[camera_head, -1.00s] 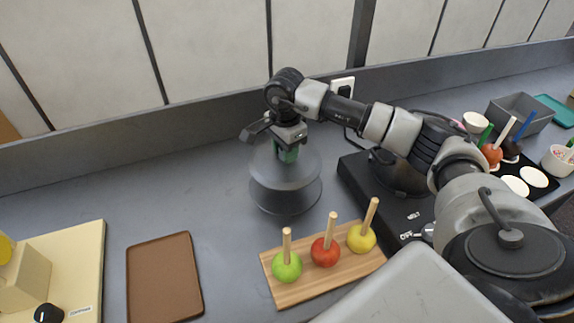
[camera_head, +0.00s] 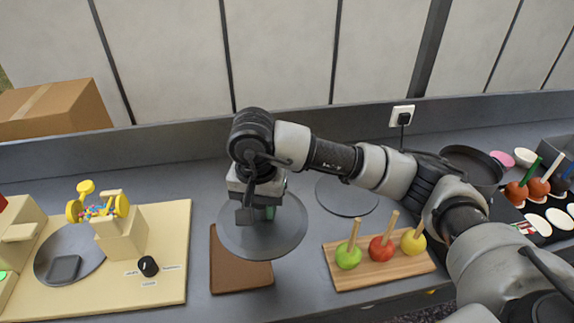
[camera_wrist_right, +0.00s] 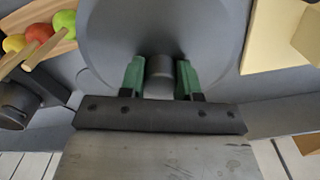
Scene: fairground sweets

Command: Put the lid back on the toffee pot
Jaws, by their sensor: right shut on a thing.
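My right gripper (camera_head: 264,212) is shut on the knob (camera_wrist_right: 160,70) of a round grey lid. The lid (camera_head: 292,232) hangs in the air, roughly level, over the brown tray (camera_head: 240,277) as seen in the head view. In the right wrist view the lid (camera_wrist_right: 215,40) fills the middle, with the knob between the green fingertips. The dark toffee pot (camera_head: 470,170) stands at the back right, apart from the lid, with no lid on it. My right arm partly hides it. My left gripper is not in view.
A flat grey disc (camera_head: 346,196) lies on the counter between lid and pot. A wooden board (camera_head: 378,276) with three apples on sticks stands in front. A cream-coloured stand (camera_head: 165,277) is at the left. More sweets sit at the far right.

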